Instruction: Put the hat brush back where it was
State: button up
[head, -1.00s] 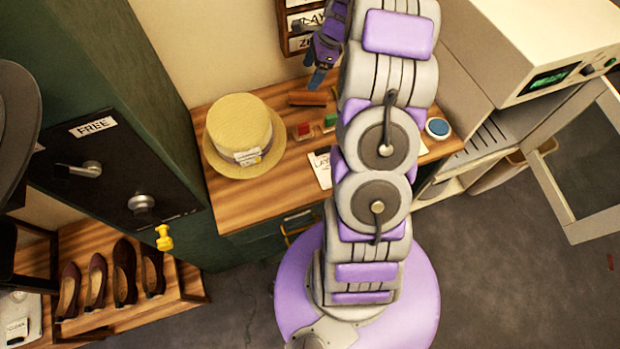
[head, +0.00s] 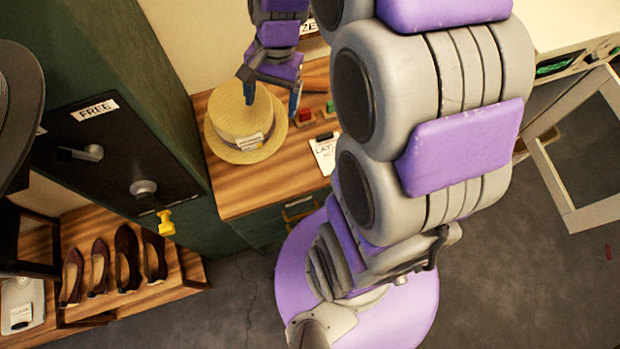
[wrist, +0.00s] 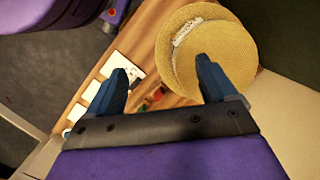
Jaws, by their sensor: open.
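My gripper (head: 271,98) is open and empty, above the straw hat's right side in the head view. In the wrist view its two blue fingers (wrist: 162,72) stand wide apart, and one overlaps the hat. A narrow brown bar (head: 315,91), which looks like the hat brush, lies on the wooden tabletop (head: 232,200) just right of the fingers. It is partly hidden by my arm. In the wrist view I cannot make the brush out clearly.
The straw hat (head: 236,118) sits on the tabletop, tagged. A red block (head: 305,117), a green block (head: 330,107) and a white card (head: 323,152) lie to its right. A dark green cabinet (head: 112,50) stands at left, with shoes (head: 127,258) on a low shelf.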

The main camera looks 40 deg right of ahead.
jog(key=s+a+n+h, duration=0.1)
jog(key=s+n, duration=0.4)
jog(key=s, duration=0.5)
jog(key=s+a+r+n+g+h, duration=0.1)
jog(key=s+a+n, duration=0.2)
jog(key=s, duration=0.7)
jog(key=shift+a+n+h, duration=0.3)
jog(key=shift+a+n, duration=0.1)
jog(key=shift+n, duration=0.7)
